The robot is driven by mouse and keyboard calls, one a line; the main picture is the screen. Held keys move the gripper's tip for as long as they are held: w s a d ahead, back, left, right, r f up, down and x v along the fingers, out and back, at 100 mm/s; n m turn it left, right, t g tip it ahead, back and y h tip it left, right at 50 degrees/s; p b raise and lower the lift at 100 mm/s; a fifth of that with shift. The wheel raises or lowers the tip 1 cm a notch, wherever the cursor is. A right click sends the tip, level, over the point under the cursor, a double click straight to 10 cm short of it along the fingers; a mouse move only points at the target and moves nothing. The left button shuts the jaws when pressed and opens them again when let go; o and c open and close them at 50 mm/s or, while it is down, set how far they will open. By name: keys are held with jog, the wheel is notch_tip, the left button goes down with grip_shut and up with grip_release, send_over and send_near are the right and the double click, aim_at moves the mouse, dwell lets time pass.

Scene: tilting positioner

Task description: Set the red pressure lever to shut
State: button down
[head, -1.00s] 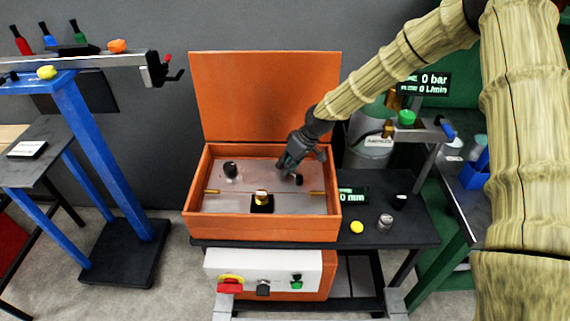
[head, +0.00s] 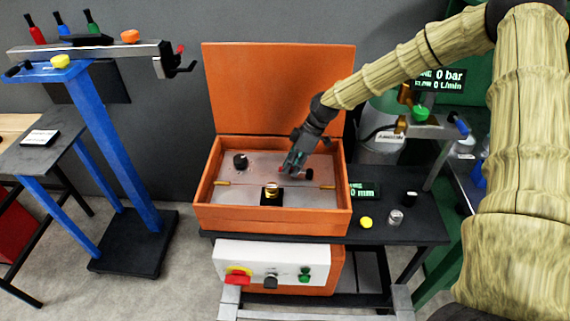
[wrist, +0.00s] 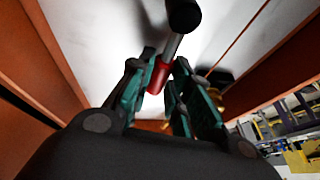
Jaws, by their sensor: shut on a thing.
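The red pressure lever shows in the wrist view as a red sleeve (wrist: 158,75) on a grey rod with a black end (wrist: 184,14). My gripper (wrist: 155,88) has its dark green fingers on both sides of the red sleeve, shut on it. In the head view my gripper (head: 291,168) reaches down into the open orange box (head: 272,222), right of its middle, over the grey panel (head: 235,196). Only a speck of red shows there beside the fingers, which hide most of the lever. A black knob (head: 309,174) shows just right of the fingers.
The raised orange lid (head: 270,90) stands behind the gripper, and the box walls surround it. A black knob (head: 240,161) and a brass fitting (head: 272,192) are on the panel. A display (head: 437,80) at the right reads 0 bar.

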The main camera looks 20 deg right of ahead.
jog(key=shift+s+n, duration=0.15)
jog(key=shift+n, duration=0.15)
dwell(0.4)
jog(key=c, duration=1.3)
grip_release()
jog(key=shift+r, duration=0.15)
jog(key=v, duration=1.1)
jog(key=shift+d+r, duration=0.25)
jog(key=shift+r, duration=0.05)
